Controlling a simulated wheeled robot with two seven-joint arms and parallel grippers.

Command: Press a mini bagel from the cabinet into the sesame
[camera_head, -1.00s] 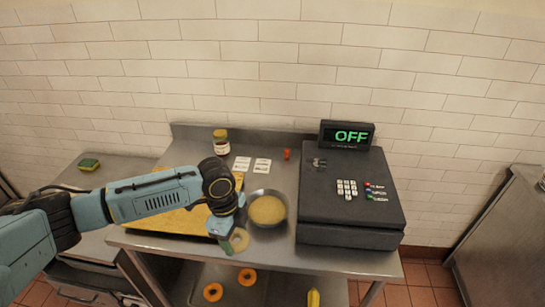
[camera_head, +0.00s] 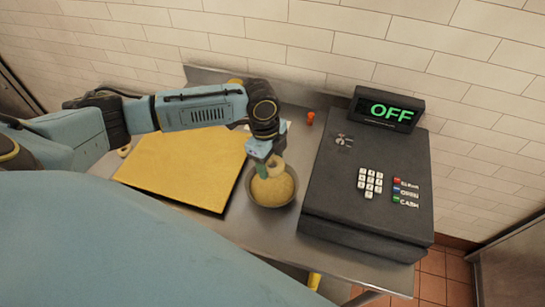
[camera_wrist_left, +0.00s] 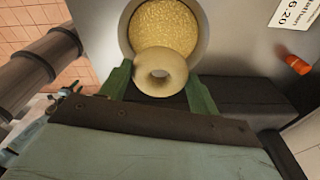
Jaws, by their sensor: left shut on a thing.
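My left gripper (camera_head: 268,170) is shut on a pale mini bagel (camera_head: 276,161), just above the bowl of sesame. The bagel also shows in the left wrist view (camera_wrist_left: 160,89), held between the two green fingers with its hole facing the camera. The sesame (camera_head: 274,192) fills a round metal bowl (camera_head: 252,199) between the yellow board and the register. In the left wrist view the sesame (camera_wrist_left: 165,27) lies beyond the bagel, which overlaps the near rim. I cannot tell whether the bagel touches the sesame. My right gripper is out of view.
A black cash register (camera_head: 335,205) reading OFF stands close right of the bowl. A yellow board (camera_head: 185,165) lies to the left. A small orange thing (camera_head: 310,118) is behind the bowl.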

